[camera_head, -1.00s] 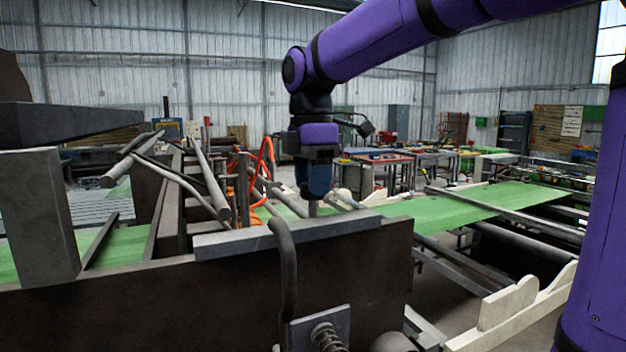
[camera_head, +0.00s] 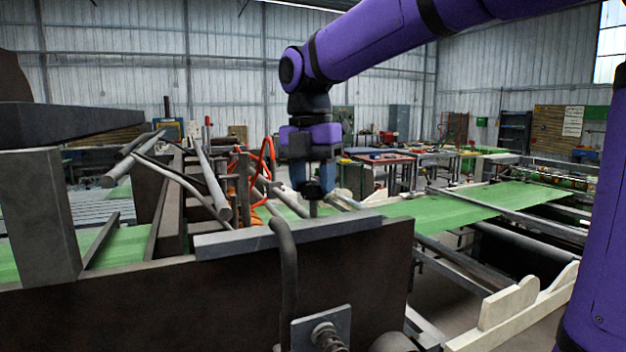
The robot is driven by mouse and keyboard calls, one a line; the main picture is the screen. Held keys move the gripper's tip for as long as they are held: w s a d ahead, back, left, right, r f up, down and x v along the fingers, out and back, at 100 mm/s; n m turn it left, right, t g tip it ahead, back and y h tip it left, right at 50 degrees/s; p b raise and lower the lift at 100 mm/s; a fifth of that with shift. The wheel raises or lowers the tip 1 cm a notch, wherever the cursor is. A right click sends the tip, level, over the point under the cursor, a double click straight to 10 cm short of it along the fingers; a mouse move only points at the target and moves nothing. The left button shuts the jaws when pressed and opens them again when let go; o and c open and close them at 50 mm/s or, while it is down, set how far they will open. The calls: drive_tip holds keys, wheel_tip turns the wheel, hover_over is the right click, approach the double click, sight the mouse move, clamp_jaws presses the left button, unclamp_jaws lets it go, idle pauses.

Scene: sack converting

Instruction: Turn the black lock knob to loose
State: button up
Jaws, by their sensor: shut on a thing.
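The black lock knob (camera_head: 312,188) sits on top of a short upright grey stem (camera_head: 313,209) behind the grey top plate of the dark machine frame. My gripper (camera_head: 313,186) points straight down over it. Its blue fingers are shut on the knob, one on the left and one on the right. The fingers hide part of the knob, and any mark on it is too small to read.
The grey top plate (camera_head: 240,241) and a bent dark pipe (camera_head: 285,275) stand in front of the knob. Orange hoses (camera_head: 265,165) and grey rods (camera_head: 208,178) are close on its left. A green sheet (camera_head: 470,207) runs off to the right.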

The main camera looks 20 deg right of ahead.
sight(309, 182)
idle(0.5)
drive_tip(key=o, duration=0.9)
drive_tip(key=r, duration=1.1)
drive_tip(key=shift+w+a, duration=0.2)
drive_tip(key=shift+w, duration=0.05)
drive_tip(key=shift+f, duration=0.1)
drive_tip(key=s+d+f+m+t, duration=0.2)
drive_tip(key=s+f+m, duration=0.4)
drive_tip(key=m, duration=0.2)
drive_tip(key=s+d+f+m+t, duration=0.2)
drive_tip(key=s+f+m, duration=0.4)
drive_tip(key=m, duration=0.3)
drive_tip(key=s+d+f+m+t, duration=0.1)
drive_tip(key=s+d+f+m, duration=0.2)
drive_tip(key=s+f+m, duration=0.3)
drive_tip(key=shift+s+d+f+m+t+y, duration=0.1)
drive_tip(key=shift+s+f+m+t+y, duration=0.1)
drive_tip(key=shift+s+m, duration=0.4)
drive_tip(key=shift+s+d+f+m+t+y, duration=0.1)
drive_tip(key=shift+s+m+t, duration=0.1)
drive_tip(key=shift+m, duration=0.7)
